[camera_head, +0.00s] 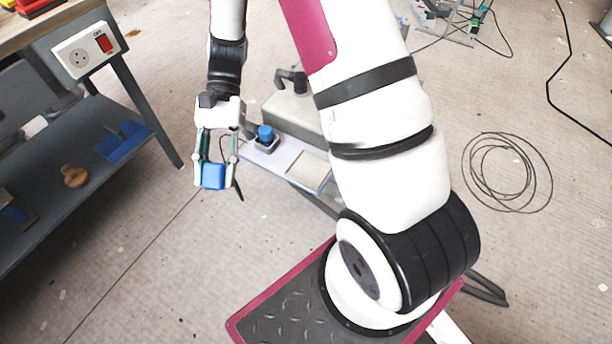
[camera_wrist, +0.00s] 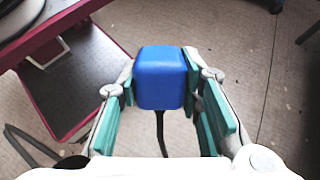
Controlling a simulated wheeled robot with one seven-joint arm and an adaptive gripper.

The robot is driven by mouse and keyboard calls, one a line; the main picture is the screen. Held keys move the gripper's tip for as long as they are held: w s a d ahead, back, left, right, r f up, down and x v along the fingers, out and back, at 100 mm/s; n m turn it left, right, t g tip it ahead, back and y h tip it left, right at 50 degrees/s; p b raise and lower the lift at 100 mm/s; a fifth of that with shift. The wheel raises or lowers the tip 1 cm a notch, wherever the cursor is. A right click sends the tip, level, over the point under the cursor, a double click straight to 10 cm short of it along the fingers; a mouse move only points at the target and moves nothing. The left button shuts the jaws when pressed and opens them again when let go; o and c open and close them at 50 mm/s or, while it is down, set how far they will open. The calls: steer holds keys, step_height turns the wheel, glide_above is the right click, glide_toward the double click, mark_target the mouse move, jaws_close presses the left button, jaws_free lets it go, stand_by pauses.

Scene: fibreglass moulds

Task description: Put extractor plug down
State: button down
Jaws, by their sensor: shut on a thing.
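The extractor plug (camera_head: 213,176) is a blue block with rounded edges. My gripper (camera_head: 212,172) is shut on it and holds it in the air over the floor, between the workbench and the low table. In the wrist view the plug (camera_wrist: 161,78) sits between the green-padded fingers of my gripper (camera_wrist: 160,85), and a dark cable runs from it toward the palm. In the head view a dark cable hangs beside the gripper. The plug's far side is hidden.
A workbench (camera_head: 137,90) stands at the left, with a white socket box (camera_head: 88,50) with a red switch on its side. Its lower shelf holds a blue item (camera_head: 122,141) and a wooden knob (camera_head: 74,176). A low table (camera_head: 284,165) carries a blue-capped item (camera_head: 265,133). A coiled cable (camera_head: 507,172) lies on the floor.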

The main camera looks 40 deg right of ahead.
steer(key=w+d+f+n+h+b, duration=0.4)
steer(key=d+f+n+h+b, duration=0.1)
steer(key=d+f, duration=0.1)
steer(key=m+t+h+b, duration=0.3)
steer(key=m+t+b, duration=0.3)
steer(key=m+t, duration=0.3)
glide_above(309, 170)
steer(key=shift+m+g, duration=0.5)
step_height(309, 170, down, 25)
steer(key=shift+r, duration=0.1)
steer(key=shift+d+f+b, duration=0.1)
steer(key=shift+f+b, duration=1)
steer(key=shift+f, duration=0.7)
steer(key=c, duration=1.1)
jaws_free()
steer(key=shift+r, duration=0.2)
